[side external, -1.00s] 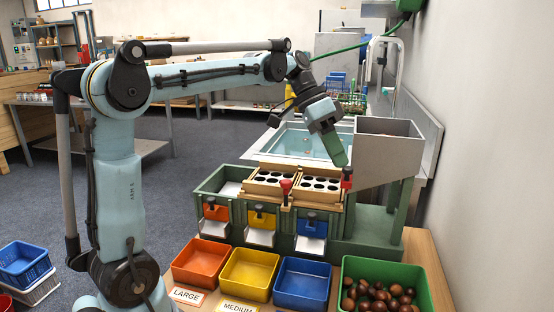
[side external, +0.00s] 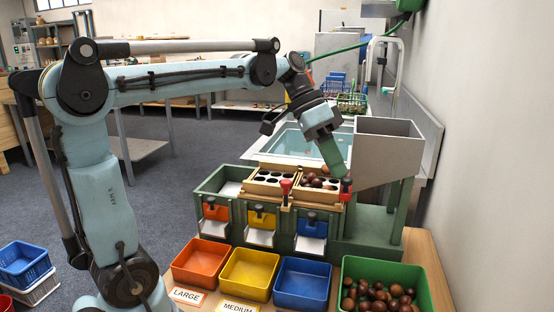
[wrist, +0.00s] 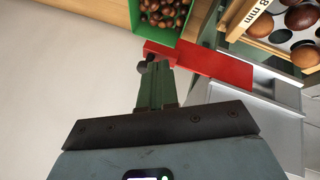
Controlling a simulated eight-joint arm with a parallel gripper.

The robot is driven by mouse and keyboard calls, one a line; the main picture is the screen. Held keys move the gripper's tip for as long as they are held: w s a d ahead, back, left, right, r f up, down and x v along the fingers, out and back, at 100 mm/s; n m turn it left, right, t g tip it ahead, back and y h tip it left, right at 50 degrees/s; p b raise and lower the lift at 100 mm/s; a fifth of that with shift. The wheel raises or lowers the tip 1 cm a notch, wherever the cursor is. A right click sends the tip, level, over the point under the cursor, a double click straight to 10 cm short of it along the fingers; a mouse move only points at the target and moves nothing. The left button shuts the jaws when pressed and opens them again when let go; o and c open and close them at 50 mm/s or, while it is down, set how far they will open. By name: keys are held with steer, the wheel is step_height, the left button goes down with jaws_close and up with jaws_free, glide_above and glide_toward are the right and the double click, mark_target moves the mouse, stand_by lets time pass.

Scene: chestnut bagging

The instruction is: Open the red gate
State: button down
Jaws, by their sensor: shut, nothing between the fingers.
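The red gate (side external: 347,184) is at the foot of the grey metal hopper (side external: 388,148), beside the right end of the sizing trays. Several chestnuts (side external: 318,182) lie on the right sizing tray (side external: 330,197).
A red-knobbed handle (side external: 286,188) stands between the trays. Orange (side external: 200,280), yellow (side external: 248,292) and blue (side external: 302,301) bins stand in front of the sorter. A green crate (side external: 425,295) of chestnuts is at the front right. A wall rises on the right.

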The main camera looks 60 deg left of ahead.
steer(key=shift+a, duration=0.1)
steer(key=a+r, duration=0.8)
steer(key=r, duration=0.1)
steer(key=shift+s+a, duration=0.35)
steer(key=shift+s, duration=0.05)
stand_by(0.4)
steer(key=s+d+f+n+t+y, duration=0.1)
steer(key=s+d+f+y, duration=0.1)
steer(key=f, duration=0.5)
steer(key=s+d+f+n+t+y, duration=0.2)
steer(key=s+d+f, duration=0.1)
steer(key=f, duration=0.4)
steer(key=s+d+f+n+t+y, duration=0.1)
steer(key=s+d+f+y, duration=0.1)
steer(key=f, duration=0.5)
steer(key=shift+s+d+f+n+t, duration=0.25)
steer(key=shift+s+d+t, duration=0.2)
steer(key=shift+d, duration=0.55)
steer(key=c, duration=1.8)
jaws_free()
steer(key=shift+r, duration=0.1)
steer(key=shift+c, duration=0.2)
